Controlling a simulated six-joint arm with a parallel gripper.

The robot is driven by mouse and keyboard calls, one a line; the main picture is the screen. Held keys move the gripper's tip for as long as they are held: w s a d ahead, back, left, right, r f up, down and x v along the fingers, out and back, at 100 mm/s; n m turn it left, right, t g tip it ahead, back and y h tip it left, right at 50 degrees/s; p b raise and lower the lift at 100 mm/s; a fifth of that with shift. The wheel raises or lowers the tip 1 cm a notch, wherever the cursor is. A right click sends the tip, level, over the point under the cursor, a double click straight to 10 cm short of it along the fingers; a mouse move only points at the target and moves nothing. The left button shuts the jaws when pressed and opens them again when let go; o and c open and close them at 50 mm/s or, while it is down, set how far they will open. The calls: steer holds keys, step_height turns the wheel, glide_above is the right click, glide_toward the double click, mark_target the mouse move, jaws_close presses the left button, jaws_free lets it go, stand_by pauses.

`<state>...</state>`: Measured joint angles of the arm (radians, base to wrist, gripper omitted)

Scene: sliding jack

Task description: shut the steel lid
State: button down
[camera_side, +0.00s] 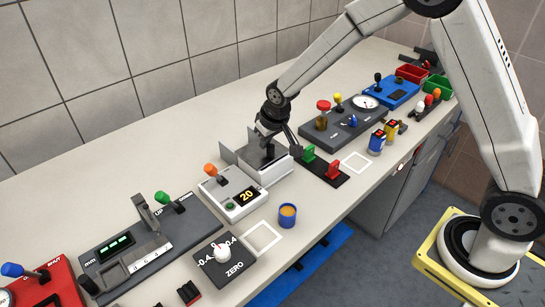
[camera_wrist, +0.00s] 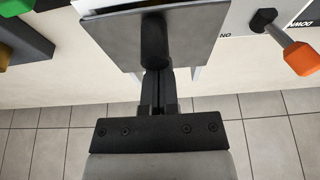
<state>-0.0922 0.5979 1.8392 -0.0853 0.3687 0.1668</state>
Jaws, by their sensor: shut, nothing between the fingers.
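The steel lid is a grey plate that shows large in the wrist view (camera_wrist: 190,35), with a dark round post or handle in front of its middle. It belongs to the pale steel box (camera_side: 279,172) at mid-bench in the side view. The lid stands raised there, but its exact angle is hard to tell. My gripper (camera_side: 269,148) is down at the box. Its fingers are shut and empty in the wrist view (camera_wrist: 158,75), close against the lid's wall-side edge. Whether they touch the lid or the post, I cannot tell.
A white unit with an orange-knobbed lever (camera_side: 212,170) stands close left of the box. A black base with green and red blocks (camera_side: 332,170) stands close right. A blue cup (camera_side: 288,215) sits near the front edge. The bench toward the wall is clear.

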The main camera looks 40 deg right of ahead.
steer(key=shift+s, duration=0.8)
steer(key=shift+s+f, duration=0.15)
steer(key=shift+s, duration=0.15)
steer(key=shift+w, duration=0.2)
steer(key=shift+w+r, duration=0.2)
steer(key=shift+w, duration=1.85)
steer(key=shift+w+r, duration=0.1)
steer(key=shift+r, duration=0.15)
steer(key=v, duration=0.9)
steer(key=shift+r, duration=0.3)
